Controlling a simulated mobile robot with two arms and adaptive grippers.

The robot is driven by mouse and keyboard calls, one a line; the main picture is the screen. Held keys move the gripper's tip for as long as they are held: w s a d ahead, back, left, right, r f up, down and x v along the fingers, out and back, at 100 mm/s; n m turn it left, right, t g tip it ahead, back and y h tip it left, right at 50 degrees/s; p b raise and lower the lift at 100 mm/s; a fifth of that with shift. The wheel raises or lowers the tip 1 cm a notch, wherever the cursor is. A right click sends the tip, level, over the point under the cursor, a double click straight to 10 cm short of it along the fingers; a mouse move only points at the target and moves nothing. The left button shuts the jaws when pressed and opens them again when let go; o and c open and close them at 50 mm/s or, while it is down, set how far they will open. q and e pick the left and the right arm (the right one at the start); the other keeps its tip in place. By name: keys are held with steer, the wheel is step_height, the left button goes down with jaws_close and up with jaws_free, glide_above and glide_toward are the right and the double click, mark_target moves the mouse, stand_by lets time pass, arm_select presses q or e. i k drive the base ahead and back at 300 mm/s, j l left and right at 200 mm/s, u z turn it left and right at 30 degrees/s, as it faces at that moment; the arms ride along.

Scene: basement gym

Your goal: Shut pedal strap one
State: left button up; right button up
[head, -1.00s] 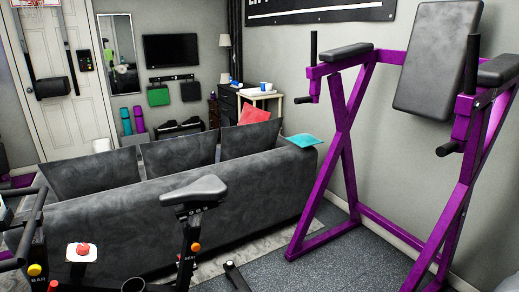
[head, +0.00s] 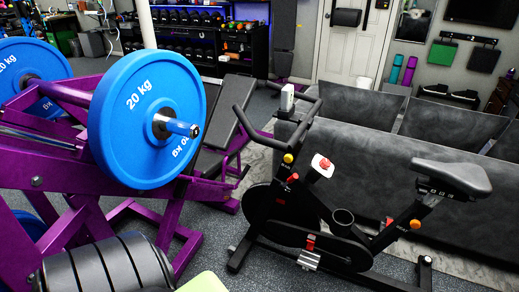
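A black exercise bike (head: 335,215) stands right of the picture's middle, with its saddle (head: 452,178) to the right and handlebars (head: 262,118) to the left. A silver pedal (head: 309,261) shows low on the bike's near side, with a small red part (head: 310,242) just above it. The pedal strap is too small to make out, so I cannot tell whether it is open or shut. The far pedal is not clearly seen. Neither of my grippers is in view.
A purple weight machine (head: 60,190) with blue 20 kg plates (head: 146,105) fills the left, with black padded rollers (head: 108,268) low in front. A grey sofa (head: 400,125) stands behind the bike. Carpet (head: 215,262) is clear between machine and bike.

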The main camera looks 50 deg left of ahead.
mark_target(310, 238)
steer(key=u, duration=1)
